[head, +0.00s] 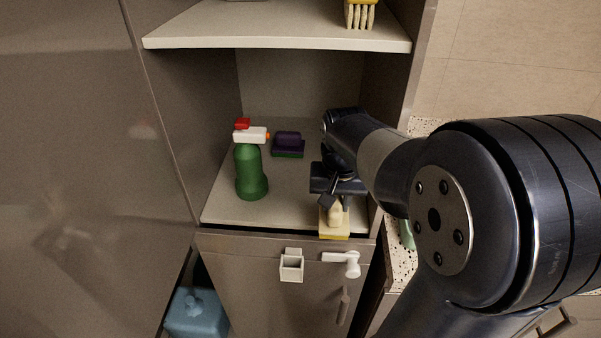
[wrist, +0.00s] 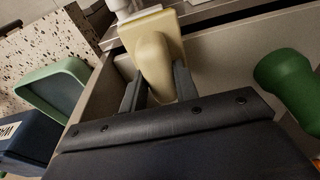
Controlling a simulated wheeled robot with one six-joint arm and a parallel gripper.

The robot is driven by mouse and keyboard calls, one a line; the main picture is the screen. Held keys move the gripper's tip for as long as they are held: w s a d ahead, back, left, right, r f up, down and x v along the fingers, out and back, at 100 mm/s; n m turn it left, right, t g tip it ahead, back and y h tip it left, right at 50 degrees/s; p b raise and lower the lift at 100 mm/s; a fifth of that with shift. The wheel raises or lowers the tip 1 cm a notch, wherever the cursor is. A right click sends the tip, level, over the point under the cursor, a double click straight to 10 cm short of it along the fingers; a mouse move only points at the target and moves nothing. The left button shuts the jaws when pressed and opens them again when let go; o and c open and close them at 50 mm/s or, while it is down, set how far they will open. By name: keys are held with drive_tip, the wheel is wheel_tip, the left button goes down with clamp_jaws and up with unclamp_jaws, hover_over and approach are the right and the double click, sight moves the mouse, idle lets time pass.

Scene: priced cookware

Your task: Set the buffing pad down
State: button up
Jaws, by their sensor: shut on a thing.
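The buffing pad (head: 333,228) has a cream handle on a flat base with a yellow edge. My gripper (head: 335,200) is shut on its handle at the front right edge of the cabinet's lower shelf (head: 285,212). In the wrist view the pad (wrist: 154,58) sits between the two dark fingers of my gripper (wrist: 157,86). Whether its base touches the shelf is unclear.
A green spray bottle (head: 250,172) stands on the shelf's left. A purple and green scrubber (head: 289,145) lies behind it. A yellow brush (head: 360,14) is on the upper shelf (head: 280,38). The shelf's middle front is clear.

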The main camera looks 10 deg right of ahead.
drive_tip(key=shift+w+a+f+p, duration=0.65)
drive_tip(key=shift+w+p, duration=0.1)
drive_tip(key=shift+w, duration=1.45)
drive_tip(key=shift+w+a+f+p, duration=0.5)
drive_tip(key=shift+w+a+p, duration=0.15)
drive_tip(key=shift+w, duration=1.5)
drive_tip(key=shift+w+a+f+p, duration=0.6)
drive_tip(key=shift+w+p, duration=0.2)
drive_tip(key=shift+w, duration=1.4)
drive_tip(key=o, duration=0.9)
drive_tip(key=shift+r, duration=0.1)
drive_tip(key=r, duration=0.2)
drive_tip(key=r+b, duration=0.1)
drive_tip(key=r, duration=0.1)
drive_tip(key=s+r, duration=0.1)
drive_tip(key=r, duration=0.2)
drive_tip(key=shift+a+r, duration=0.1)
drive_tip(key=shift+a, duration=0.05)
drive_tip(key=shift+s, duration=0.15)
